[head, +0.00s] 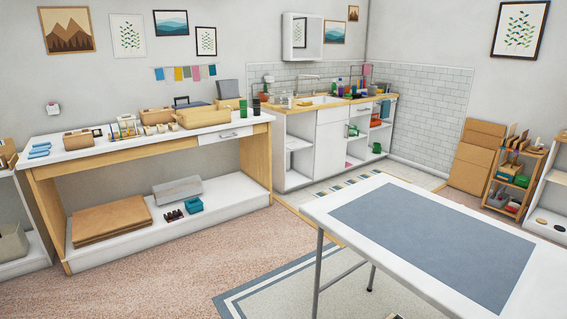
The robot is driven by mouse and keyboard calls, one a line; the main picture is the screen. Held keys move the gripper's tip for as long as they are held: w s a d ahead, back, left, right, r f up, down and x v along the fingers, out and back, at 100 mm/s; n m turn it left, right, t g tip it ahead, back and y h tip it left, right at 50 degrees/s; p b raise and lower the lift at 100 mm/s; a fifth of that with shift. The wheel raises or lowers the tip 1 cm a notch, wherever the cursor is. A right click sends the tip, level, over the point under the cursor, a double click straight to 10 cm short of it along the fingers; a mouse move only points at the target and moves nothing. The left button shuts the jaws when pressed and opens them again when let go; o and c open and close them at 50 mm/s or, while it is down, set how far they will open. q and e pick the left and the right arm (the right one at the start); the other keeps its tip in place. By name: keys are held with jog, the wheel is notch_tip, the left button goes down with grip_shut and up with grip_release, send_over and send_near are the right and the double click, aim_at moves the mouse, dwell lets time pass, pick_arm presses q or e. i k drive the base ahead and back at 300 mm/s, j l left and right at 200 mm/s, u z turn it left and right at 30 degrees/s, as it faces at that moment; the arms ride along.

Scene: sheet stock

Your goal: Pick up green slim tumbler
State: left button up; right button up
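A slim green tumbler (243,108) stands upright near the right end of the long white-topped workbench (75,152), by the back wall. A dark tumbler (256,107) stands just to its right. The green tumbler is small and far off in the head view, and nothing visibly covers it. Neither of my grippers shows in this view.
A white table with a grey-blue mat (430,235) fills the right foreground. Wooden boxes (203,117) and small items stand on the workbench left of the tumblers. A sink counter (310,108) adjoins at the back. Pinkish floor (190,255) lies clear before the workbench.

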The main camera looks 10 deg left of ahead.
aim_at(243, 104)
jog(key=i+j+u, duration=0.2)
jog(key=i+u, duration=0.15)
jog(key=i, duration=0.45)
jog(key=i+u, duration=0.4)
jog(key=i, duration=0.35)
jog(key=i+l+u, duration=0.2)
jog(key=i+u, duration=0.15)
jog(key=i, duration=0.45)
